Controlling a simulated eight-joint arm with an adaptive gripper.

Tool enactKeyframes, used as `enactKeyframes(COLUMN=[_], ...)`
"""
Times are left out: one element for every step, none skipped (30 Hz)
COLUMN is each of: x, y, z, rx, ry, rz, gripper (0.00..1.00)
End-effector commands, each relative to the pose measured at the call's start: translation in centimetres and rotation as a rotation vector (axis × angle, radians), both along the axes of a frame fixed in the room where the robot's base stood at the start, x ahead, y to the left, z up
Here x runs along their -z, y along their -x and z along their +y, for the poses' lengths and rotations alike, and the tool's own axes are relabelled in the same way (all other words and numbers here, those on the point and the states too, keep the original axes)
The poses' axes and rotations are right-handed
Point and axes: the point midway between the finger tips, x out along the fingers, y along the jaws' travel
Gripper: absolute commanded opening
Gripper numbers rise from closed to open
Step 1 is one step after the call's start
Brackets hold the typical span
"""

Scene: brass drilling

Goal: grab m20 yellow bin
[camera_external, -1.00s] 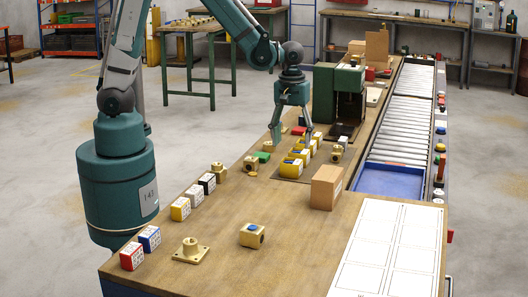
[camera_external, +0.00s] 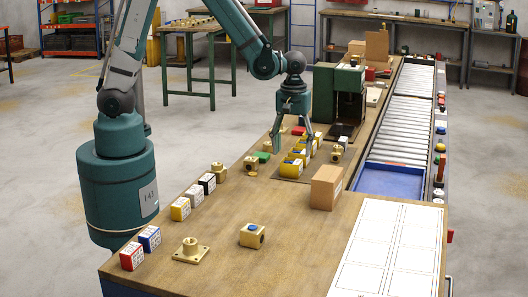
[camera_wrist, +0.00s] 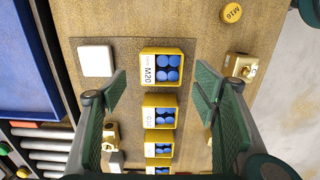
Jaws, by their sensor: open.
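The M20 yellow bin (camera_wrist: 161,68) is an open-topped yellow box with a white M20 label and several blue round pieces inside. In the external view it is the nearest yellow bin (camera_external: 290,166) of the row. My gripper (camera_wrist: 161,88) is open and empty, pointing down. In the wrist view its two fingers stand left and right of the bin row, just behind the M20 bin, with a gap on both sides. In the external view my gripper (camera_external: 290,142) is above the row. I cannot tell its exact height over the bins.
More yellow bins (camera_wrist: 160,118) continue the row behind. A white square block (camera_wrist: 96,60) lies left of the M20 bin and a brass fitting (camera_wrist: 241,66) right of it. A round M16 piece (camera_wrist: 231,14) is nearby. A cardboard box (camera_external: 326,187) stands right of the row.

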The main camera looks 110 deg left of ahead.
Motion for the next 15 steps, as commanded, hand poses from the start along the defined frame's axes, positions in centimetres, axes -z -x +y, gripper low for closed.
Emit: enactKeyframes(x=[0.19, 0.23, 0.25, 0.25, 0.24, 0.23, 0.23, 0.23, 0.22, 0.23, 0.25, 0.30, 0.37, 0.48, 0.66], y=[0.00, 0.00, 0.00, 0.00, 0.00, 0.00, 0.00, 0.00, 0.00, 0.00, 0.00, 0.00, 0.00, -0.01, -0.01], z=[-0.01, -0.01, -0.01, 0.00, -0.01, -0.01, -0.01, -0.01, -0.01, -0.01, 0.00, -0.01, -0.01, -0.02, -0.03], rx=[0.000, 0.000, 0.000, 0.000, 0.000, 0.000, 0.000, 0.000, 0.000, 0.000, 0.000, 0.000, 0.000, 0.000, 0.000], ry=[0.000, 0.000, 0.000, 0.000, 0.000, 0.000, 0.000, 0.000, 0.000, 0.000, 0.000, 0.000, 0.000, 0.000, 0.000], rz=[0.000, 0.000, 0.000, 0.000, 0.000, 0.000, 0.000, 0.000, 0.000, 0.000, 0.000, 0.000, 0.000, 0.000, 0.000], gripper=[0.60, 0.60, 0.60, 0.60, 0.60, 0.60, 0.60, 0.60, 0.60, 0.60, 0.60, 0.60, 0.60, 0.60, 0.60])
